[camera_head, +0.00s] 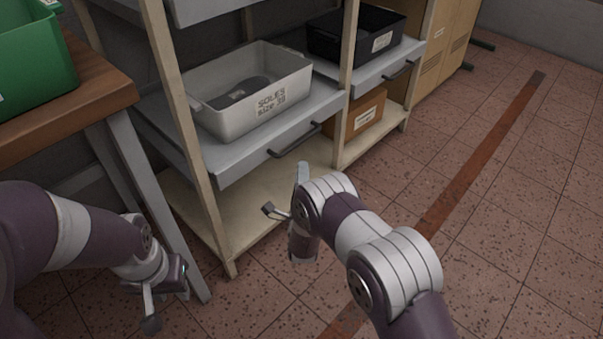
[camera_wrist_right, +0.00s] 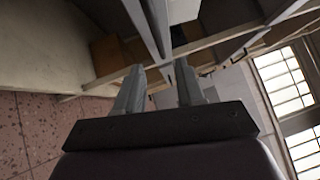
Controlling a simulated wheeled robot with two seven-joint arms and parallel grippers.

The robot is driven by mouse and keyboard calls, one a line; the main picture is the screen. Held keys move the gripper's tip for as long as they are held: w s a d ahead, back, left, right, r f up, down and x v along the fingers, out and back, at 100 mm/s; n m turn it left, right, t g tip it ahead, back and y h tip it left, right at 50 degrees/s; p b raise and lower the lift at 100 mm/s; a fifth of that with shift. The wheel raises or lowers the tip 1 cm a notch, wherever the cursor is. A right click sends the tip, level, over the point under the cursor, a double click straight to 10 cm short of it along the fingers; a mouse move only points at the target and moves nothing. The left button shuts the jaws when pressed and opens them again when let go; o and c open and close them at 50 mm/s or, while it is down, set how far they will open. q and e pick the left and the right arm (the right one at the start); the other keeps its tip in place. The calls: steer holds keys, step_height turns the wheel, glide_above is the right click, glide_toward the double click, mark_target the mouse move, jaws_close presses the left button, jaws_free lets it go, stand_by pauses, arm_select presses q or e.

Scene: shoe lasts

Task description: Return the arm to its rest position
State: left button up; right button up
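My right arm reaches in from the lower right of the head view. Its gripper (camera_head: 285,192) is in front of the shelf rack, below the drawer with the white bin. In the right wrist view the two fingers (camera_wrist_right: 160,90) stand apart with nothing between them. My left arm comes in from the left. Its gripper (camera_head: 154,305) hangs low beside the table leg, over the floor. The left fingers are small and partly hidden by the wrist, so their opening is unclear. I see no object held there.
A shelf rack (camera_head: 183,110) carries a white bin (camera_head: 222,122) labelled soles, with a dark item inside, and a black bin (camera_head: 357,36). A cardboard box (camera_head: 362,117) sits lower. A green crate (camera_head: 32,55) stands on the wooden table (camera_head: 95,88). Tiled floor (camera_head: 520,200) on the right is clear.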

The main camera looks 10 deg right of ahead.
steer(key=s+a+f+n+g+y, duration=0.2)
steer(key=s+f+n+g+y, duration=0.1)
steer(key=s+f+n+g, duration=0.7)
steer(key=s+d+r+n+g+p, duration=0.2)
steer(key=s+d+r+n+g, duration=0.3)
steer(key=s+r, duration=0.5)
steer(key=s+d+r+n+g+p, duration=0.1)
steer(key=s+d+r+n+g, duration=0.2)
steer(key=s+r+n+g, duration=0.7)
step_height(320, 180, up, 41)
steer(key=s+d+m+t+p, duration=0.2)
steer(key=t+p, duration=0.5)
steer(key=p, duration=3.2)
steer(key=shift+f+m, duration=0.2)
steer(key=shift+m, duration=0.6)
